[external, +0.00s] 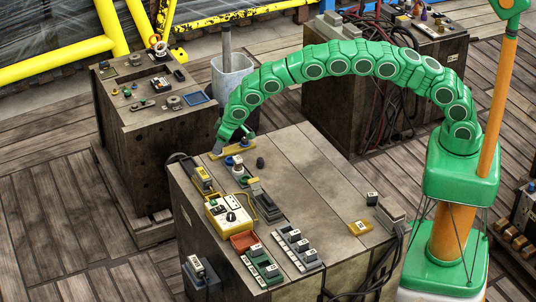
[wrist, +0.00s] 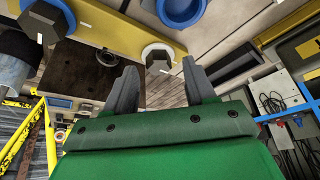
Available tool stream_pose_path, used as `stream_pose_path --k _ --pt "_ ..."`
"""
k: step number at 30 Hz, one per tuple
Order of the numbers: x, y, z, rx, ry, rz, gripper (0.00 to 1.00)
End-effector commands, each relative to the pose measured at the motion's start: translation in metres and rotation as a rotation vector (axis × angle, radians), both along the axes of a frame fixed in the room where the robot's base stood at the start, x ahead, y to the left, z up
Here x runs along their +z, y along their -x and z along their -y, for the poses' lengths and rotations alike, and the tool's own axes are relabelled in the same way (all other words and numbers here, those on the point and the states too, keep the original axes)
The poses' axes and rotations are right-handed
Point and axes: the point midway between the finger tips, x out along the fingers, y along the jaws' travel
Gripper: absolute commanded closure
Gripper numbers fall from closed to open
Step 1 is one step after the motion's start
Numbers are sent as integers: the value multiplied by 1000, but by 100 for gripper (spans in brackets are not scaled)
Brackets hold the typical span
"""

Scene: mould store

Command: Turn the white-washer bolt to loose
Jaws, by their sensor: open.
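In the wrist view, a dark grey hex bolt (wrist: 157,60) with a white washer (wrist: 147,50) sticks out from a yellow bar (wrist: 105,38). It shows between the tips of my gripper (wrist: 159,68). The two grey fingers are open, one on each side of the bolt; I cannot tell if they touch it. In the external view, my gripper (external: 234,141) is at the yellow bar (external: 232,151) at the far left of the wooden bench; the bolts are too small to tell apart there.
Blue round parts (wrist: 182,10) and a black cylinder (wrist: 245,65) lie close by in the wrist view. The bench (external: 320,180) carries a yellow switch box (external: 228,214), an orange tray (external: 244,241) and switch blocks (external: 298,250). Its middle is mostly clear.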

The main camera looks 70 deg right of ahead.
Motion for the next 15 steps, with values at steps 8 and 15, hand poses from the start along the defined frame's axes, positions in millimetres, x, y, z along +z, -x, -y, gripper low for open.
stream_pose_path --k 8,15 --pt "-12 -5 0 1 1 0 45" --pt "-12 -5 0 0 1 0 47"
